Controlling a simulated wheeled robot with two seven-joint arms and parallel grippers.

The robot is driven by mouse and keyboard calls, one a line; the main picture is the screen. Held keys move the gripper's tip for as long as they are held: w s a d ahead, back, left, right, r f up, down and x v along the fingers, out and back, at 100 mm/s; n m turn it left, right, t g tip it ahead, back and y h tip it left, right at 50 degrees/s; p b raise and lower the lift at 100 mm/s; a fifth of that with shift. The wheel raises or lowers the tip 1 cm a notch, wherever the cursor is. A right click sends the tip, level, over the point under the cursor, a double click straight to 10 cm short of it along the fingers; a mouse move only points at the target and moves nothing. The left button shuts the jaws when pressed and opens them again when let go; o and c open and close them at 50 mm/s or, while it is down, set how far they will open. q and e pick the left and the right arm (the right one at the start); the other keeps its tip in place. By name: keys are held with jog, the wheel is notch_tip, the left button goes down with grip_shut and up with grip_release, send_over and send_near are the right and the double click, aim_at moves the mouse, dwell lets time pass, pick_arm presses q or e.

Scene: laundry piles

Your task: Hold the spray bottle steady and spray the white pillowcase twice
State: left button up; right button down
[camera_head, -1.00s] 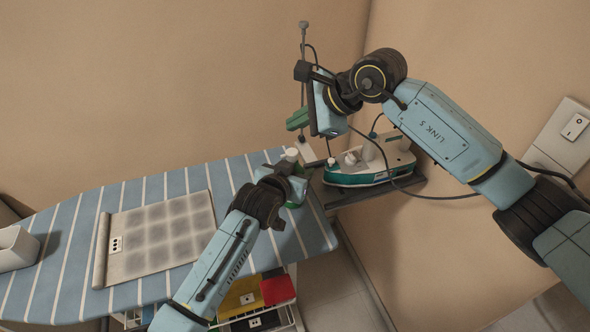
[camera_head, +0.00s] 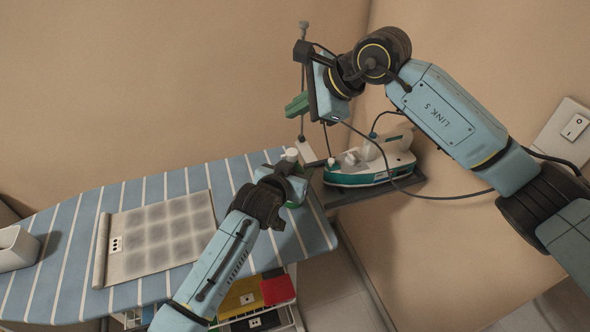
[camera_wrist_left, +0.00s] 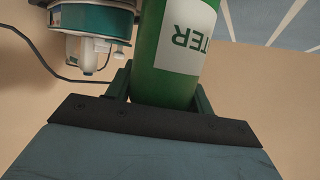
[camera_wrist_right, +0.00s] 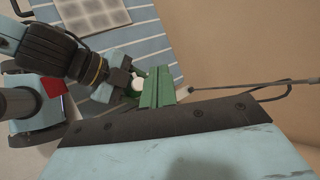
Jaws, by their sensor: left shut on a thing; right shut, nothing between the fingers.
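The spray bottle is green with a white label reading WATER in the left wrist view (camera_wrist_left: 178,55). In the head view its white top (camera_head: 291,154) shows above my left gripper (camera_head: 289,187), which is shut around its body at the right end of the ironing board. My left wrist hides much of the bottle. My right gripper (camera_head: 297,105) is shut and empty, raised above and apart from the bottle. In the right wrist view its green fingers (camera_wrist_right: 157,87) are together, with the white top (camera_wrist_right: 137,84) beyond. The pale pillowcase (camera_head: 160,237) lies flat on the board with several grey blotches.
The striped ironing board (camera_head: 70,262) has bare cloth around the pillowcase. A white and green iron (camera_head: 370,166) with a cord sits on a stand right of the bottle. A thin pole stands behind my right gripper. A white container (camera_head: 15,249) is at far left.

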aim_at(290, 150)
jog(key=shift+f, duration=4.6)
jog(key=shift+d+f, duration=0.1)
jog(key=shift+f, duration=0.3)
jog(key=shift+r, duration=3.5)
